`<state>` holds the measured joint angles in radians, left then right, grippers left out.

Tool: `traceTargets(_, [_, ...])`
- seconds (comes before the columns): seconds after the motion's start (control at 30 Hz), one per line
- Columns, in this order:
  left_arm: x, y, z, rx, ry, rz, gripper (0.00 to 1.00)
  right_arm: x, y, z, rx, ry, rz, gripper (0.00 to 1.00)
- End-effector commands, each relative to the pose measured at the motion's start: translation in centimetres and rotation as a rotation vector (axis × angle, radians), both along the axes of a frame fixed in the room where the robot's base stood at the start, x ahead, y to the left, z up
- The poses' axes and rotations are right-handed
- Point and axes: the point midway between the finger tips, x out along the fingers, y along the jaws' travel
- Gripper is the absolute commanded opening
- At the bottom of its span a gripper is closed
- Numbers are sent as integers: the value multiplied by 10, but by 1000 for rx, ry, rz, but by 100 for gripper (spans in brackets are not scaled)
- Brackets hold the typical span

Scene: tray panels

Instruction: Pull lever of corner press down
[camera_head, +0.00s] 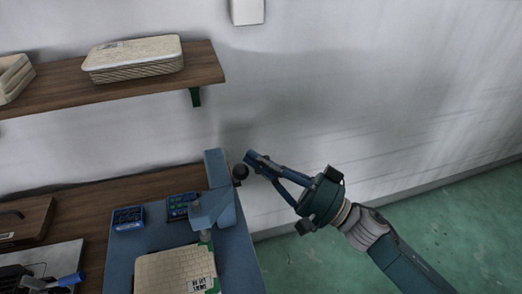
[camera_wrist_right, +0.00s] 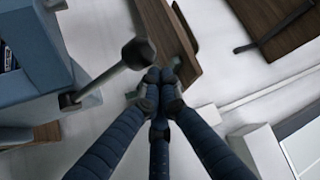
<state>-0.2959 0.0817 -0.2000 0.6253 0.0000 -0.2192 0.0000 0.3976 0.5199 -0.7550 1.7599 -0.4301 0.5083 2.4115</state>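The corner press (camera_head: 218,190) is a blue upright frame on the blue bench. Its lever ends in a round black knob (camera_head: 240,172) on the press's right side. In the right wrist view, the lever's grey rod and dark knob (camera_wrist_right: 138,53) stick out from the blue press body (camera_wrist_right: 35,55). My right gripper (camera_head: 252,158) is beside the knob, at its upper right in the head view. In the right wrist view its fingertips (camera_wrist_right: 160,77) meet with nothing between them, just right of the knob. A gap to the knob cannot be judged exactly. I make out no left gripper.
A tan panel stack (camera_head: 175,272) with a label lies below the press. Small blue boxes (camera_head: 128,218) stand left of it. A wooden shelf (camera_head: 120,82) with pale trays (camera_head: 135,55) hangs above. A blue-handled item (camera_head: 70,279) lies bottom left. Open green floor is right.

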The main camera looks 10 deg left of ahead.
Motion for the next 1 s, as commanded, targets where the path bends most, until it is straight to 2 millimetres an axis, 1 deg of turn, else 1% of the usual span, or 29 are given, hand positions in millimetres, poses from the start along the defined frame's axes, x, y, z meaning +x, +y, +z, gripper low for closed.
traceTargets(0.37, [-6,0,-2,1,9,0,45,-1,0,-1,2,-4,0,0])
traceTargets(0.53, [-7,0,-8,0,11,1,45,-5,-2,-5,16,-36,0,0])
traceTargets(1.0, [-8,-1,-15,0,12,1,45,-14,-6,-11,47,-108,0,0])
